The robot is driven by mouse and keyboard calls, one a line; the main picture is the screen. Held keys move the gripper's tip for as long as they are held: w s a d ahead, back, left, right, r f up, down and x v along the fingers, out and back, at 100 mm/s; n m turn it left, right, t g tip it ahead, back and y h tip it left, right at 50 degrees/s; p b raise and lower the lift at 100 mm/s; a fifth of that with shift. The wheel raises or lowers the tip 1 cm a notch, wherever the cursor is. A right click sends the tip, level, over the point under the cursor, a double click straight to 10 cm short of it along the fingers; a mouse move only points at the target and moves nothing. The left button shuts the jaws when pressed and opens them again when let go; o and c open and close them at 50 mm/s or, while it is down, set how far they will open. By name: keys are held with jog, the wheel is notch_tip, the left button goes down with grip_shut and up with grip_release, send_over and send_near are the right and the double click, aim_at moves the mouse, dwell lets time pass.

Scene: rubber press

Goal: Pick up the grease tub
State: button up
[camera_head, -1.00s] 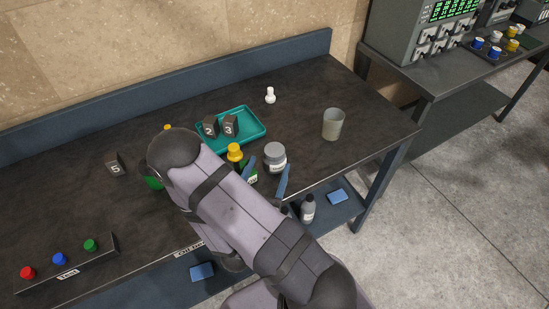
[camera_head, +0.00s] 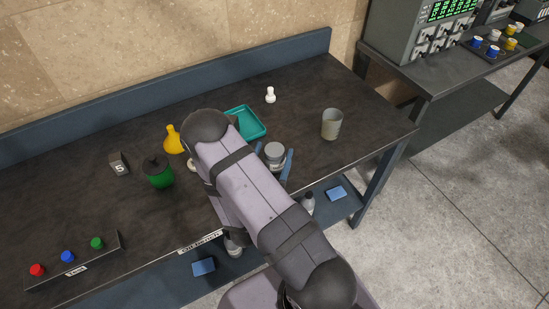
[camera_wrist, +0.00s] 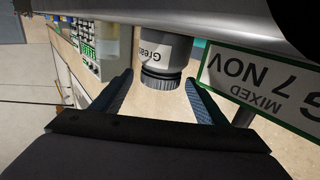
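The grease tub (camera_head: 274,154) is a grey jar with a pale grey lid and a white label, standing on the dark bench right of my arm in the head view. In the wrist view the tub (camera_wrist: 163,52) shows upside down, with "Greas" readable on its label. My gripper (camera_wrist: 160,78) is open. Its two blue fingers lie to the left and right of the tub, with visible gaps and no clear contact. In the head view the fingers of my gripper (camera_head: 273,163) also flank the tub. My arm hides part of the bench left of it.
A green-framed card reading "MIXED 7 NOV" (camera_wrist: 262,84) stands close by my right finger in the wrist view. A grey cup (camera_head: 332,124), teal tray (camera_head: 254,131), yellow funnel-shaped item (camera_head: 174,141) and green can (camera_head: 159,174) stand on the bench. The bench's right end is mostly clear.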

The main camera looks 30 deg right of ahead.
jog(key=c, duration=1.2)
jog(key=shift+c, duration=0.2)
jog(key=shift+r, duration=0.2)
jog(key=shift+r+b, duration=0.5)
jog(key=shift+r, duration=4.35)
